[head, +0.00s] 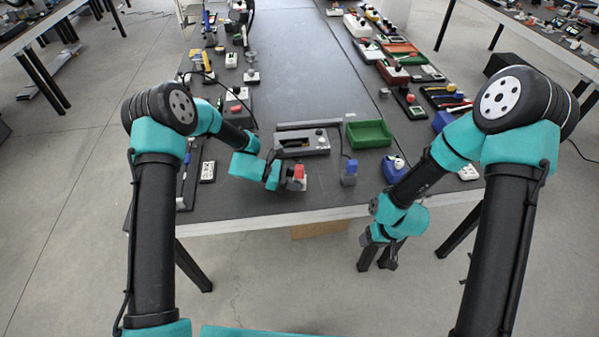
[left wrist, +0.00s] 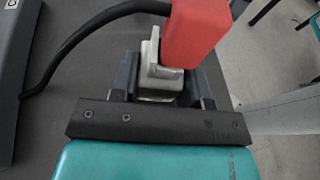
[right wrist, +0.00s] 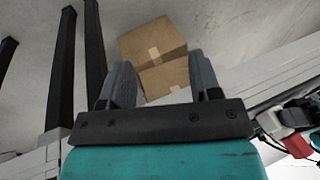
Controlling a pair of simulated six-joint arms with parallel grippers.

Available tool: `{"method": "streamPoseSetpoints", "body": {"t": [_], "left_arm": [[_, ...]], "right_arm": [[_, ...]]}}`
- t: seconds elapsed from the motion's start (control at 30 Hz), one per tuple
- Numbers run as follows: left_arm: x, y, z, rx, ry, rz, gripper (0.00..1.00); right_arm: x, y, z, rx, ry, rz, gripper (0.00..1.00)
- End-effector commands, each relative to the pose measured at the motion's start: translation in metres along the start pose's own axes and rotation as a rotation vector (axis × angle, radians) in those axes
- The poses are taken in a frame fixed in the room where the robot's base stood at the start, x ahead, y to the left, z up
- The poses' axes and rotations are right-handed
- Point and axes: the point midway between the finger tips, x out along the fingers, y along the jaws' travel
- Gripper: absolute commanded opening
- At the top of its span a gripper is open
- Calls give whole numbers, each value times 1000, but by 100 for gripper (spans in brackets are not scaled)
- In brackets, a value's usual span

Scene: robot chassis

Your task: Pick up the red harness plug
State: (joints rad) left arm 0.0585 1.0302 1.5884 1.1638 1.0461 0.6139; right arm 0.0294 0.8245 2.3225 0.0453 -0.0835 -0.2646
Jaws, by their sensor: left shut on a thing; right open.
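The red harness plug (head: 299,171) is at the near edge of the table in the head view. It also shows large in the left wrist view (left wrist: 192,32), with a black cable running off to the left. A pale grey part (left wrist: 156,62) sits beside and below its red body. My left gripper (head: 292,183) is shut on the plug, with the pale grey part between its fingers; the fingertips are partly hidden. My right gripper (head: 378,262) is open and empty, in front of the table edge. Its two spread fingers show in the right wrist view (right wrist: 165,88).
A grey device (head: 302,145) lies just behind the plug. A blue plug (head: 349,174) with a cable stands to the right, before a green tray (head: 369,131). Tools and parts line both table sides; the middle is clear. Cardboard boxes (right wrist: 153,42) lie below.

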Motion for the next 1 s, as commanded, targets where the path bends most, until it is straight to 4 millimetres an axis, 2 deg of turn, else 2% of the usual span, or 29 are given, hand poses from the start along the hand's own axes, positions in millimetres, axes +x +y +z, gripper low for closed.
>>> {"method": "streamPoseSetpoints", "body": {"t": [0.03, 0.17, 0.3, 0.5, 0.6, 0.73, 0.83, 1.0], "left_arm": [[0, 0, 0, 0, 0, 0, 29], [0, 0, 0, 0, 0, 0, 29], [0, 0, 0, 0, 0, 0, 29], [0, 0, 0, 0, 0, 0, 29], [0, 0, 0, 0, 0, 0, 29], [0, 0, 0, 0, 0, 0, 29], [0, 0, 0, 0, 0, 0, 29], [0, 0, 0, 0, 0, 0, 29]], "right_arm": [[-10, -9, -24, -74, 11, -2, 57], [-37, -38, -76, -282, 15, -19, 57], [-69, -81, -128, -546, 18, -42, 57], [-112, -154, -183, -958, 7, -73, 57], [-133, -187, -202, -1142, 0, -84, 57], [-152, -218, -214, -1308, -8, -94, 57], [-160, -228, -218, -1369, -12, -99, 57], [-162, -231, -219, -1388, -14, -100, 57]]}}
